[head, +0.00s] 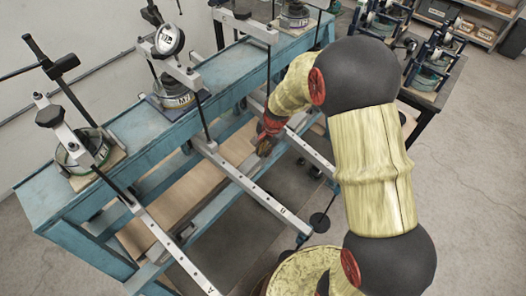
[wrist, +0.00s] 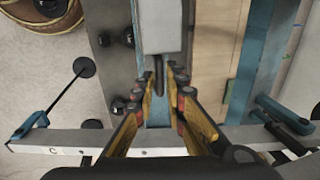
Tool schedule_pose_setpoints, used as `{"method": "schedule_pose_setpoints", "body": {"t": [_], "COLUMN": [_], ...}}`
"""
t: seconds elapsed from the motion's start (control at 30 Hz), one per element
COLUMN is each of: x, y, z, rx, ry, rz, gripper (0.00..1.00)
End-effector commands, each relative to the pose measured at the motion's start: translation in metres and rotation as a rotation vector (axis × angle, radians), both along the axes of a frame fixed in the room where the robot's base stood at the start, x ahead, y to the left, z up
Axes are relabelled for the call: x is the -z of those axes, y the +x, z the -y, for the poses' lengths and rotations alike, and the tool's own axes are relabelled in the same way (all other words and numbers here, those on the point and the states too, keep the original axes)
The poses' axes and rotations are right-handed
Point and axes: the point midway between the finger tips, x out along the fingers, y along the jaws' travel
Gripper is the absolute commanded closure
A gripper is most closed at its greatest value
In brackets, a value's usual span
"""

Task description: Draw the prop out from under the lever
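A pale grey block (wrist: 160,24) with a dark rod (wrist: 158,75) sticking out of it shows at the top centre of the wrist view. It looks like the prop, but I cannot tell for sure whether it touches a lever. My gripper (wrist: 160,86) is open, its two fingers on either side of the rod and apart from it. In the head view my gripper (head: 264,145) is low between the lever marked B (head: 258,191) and the lever behind it (head: 314,155); the prop cannot be made out there. A lever marked C (wrist: 70,143) crosses the bottom of the wrist view.
The blue bench (head: 150,142) carries gauges and cups. The lever marked A (head: 170,245) reaches out at the front. A hanging rod with a black disc (wrist: 84,67) is at left in the wrist view. A wooden board (wrist: 215,50) is at right. Open floor (head: 460,190) lies right.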

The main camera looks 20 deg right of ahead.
Motion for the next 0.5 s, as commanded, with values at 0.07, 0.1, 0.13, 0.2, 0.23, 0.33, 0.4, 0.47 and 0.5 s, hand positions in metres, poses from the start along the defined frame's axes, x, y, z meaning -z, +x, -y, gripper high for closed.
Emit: {"method": "schedule_pose_setpoints", "body": {"t": [0.07, 0.1, 0.13, 0.2, 0.23, 0.33, 0.4, 0.47, 0.5], "x": [0.0005, 0.0006, 0.0006, 0.0007, 0.0007, 0.0007, 0.0007, 0.0006, -0.0003], "y": [-0.0008, -0.001, -0.0011, -0.0013, -0.0014, -0.0016, -0.0017, -0.0018, -0.0018], "z": [-0.0006, -0.0008, -0.0009, -0.0011, -0.0012, -0.0014, -0.0015, -0.0016, -0.0015], "rx": [0.0, 0.0, 0.0, -0.002, -0.002, -0.002, -0.002, -0.002, -0.002], "ry": [0.001, 0.0, 0.0, 0.001, 0.001, 0.001, 0.001, 0.001, 0.001], "rz": [-0.002, -0.003, -0.003, -0.003, -0.003, -0.004, -0.005, -0.005, -0.003], "gripper": [0.81, 0.79, 0.77, 0.73, 0.73, 0.73, 0.73, 0.73, 0.73]}}
